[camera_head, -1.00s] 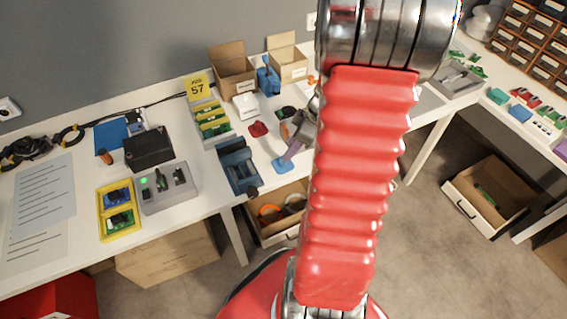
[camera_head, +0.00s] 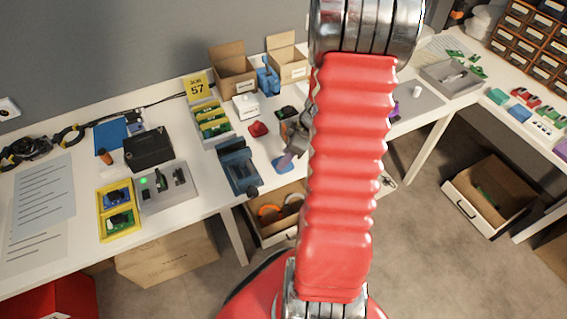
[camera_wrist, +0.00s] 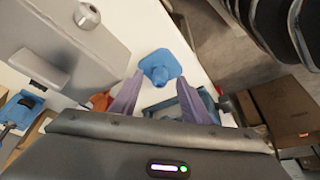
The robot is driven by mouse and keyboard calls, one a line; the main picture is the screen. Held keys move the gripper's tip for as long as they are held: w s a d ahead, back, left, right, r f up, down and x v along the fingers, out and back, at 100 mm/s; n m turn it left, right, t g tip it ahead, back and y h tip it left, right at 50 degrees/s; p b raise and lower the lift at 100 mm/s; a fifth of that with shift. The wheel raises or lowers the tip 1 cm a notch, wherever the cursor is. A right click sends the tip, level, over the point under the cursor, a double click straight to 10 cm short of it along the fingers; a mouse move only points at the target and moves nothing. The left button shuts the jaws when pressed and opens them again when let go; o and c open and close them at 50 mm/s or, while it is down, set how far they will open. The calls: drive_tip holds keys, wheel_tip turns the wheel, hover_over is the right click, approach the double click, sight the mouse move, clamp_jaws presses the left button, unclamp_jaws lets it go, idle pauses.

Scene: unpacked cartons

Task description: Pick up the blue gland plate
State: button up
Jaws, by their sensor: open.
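The blue gland plate (camera_wrist: 160,67) is a small flat square with a raised round middle, lying on the white table near its edge in the wrist view. In the head view it shows as a small blue patch (camera_head: 282,163) left of my red arm. My gripper (camera_wrist: 160,82) is open, its two purple fingers pointing toward the plate, with the plate just beyond the fingertips. Nothing is held. In the head view my gripper (camera_head: 294,150) is partly hidden behind my arm and hangs close over the plate.
A blue-grey vice-like fixture (camera_head: 238,168) stands left of the plate. A red part (camera_head: 258,129) and a white box (camera_head: 246,106) lie behind. Open cartons (camera_head: 233,72) stand at the back. An open drawer (camera_head: 270,222) with orange items is below the table edge.

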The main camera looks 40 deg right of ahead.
drive_tip(key=shift+w+f, duration=0.15)
drive_tip(key=shift+f, duration=0.25)
drive_tip(key=shift+a, duration=0.1)
clamp_jaws()
idle(0.5)
